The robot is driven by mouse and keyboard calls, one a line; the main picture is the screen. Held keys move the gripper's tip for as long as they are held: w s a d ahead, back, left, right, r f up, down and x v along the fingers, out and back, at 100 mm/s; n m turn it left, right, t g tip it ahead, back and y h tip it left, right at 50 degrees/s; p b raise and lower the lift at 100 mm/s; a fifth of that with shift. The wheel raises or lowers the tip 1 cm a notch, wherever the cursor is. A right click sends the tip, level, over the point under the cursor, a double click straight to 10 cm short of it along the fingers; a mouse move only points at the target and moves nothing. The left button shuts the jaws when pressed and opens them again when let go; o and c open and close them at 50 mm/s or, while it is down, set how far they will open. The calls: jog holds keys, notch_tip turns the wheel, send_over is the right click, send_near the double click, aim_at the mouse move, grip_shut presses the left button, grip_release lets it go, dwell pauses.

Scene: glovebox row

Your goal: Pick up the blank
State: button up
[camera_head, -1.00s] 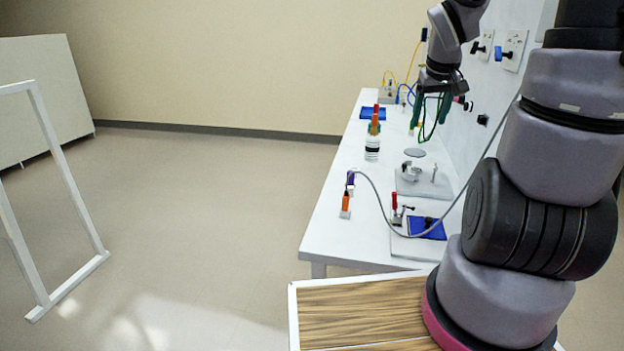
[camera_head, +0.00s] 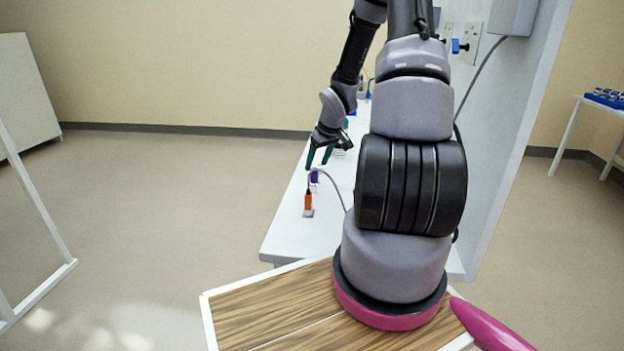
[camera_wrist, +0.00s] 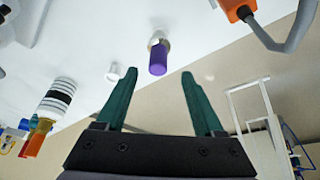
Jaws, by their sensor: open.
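A purple cylinder (camera_wrist: 158,60) stands in a pale fitting on the white bench, and I take it for the blank, though nothing labels it. It also shows in the head view (camera_head: 314,177), just behind an orange connector (camera_head: 308,201). My gripper (camera_head: 318,158) is open and empty, close above and behind the purple piece. In the wrist view its two green fingers (camera_wrist: 157,77) point at the purple piece, which appears between their tips. I cannot tell how much gap is left, and no contact shows.
The orange connector with its grey cable (camera_wrist: 296,32) stands near the purple piece. A small white cup-like piece (camera_wrist: 115,72) is on its other side. A bottle with a black-banded label (camera_wrist: 58,96) stands farther off. My arm hides much of the white bench (camera_head: 285,233).

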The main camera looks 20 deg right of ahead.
aim_at(315, 170)
jog(key=shift+d+x, duration=0.2)
jog(key=shift+x, duration=2.85)
jog(key=shift+s, duration=0.15)
grip_shut()
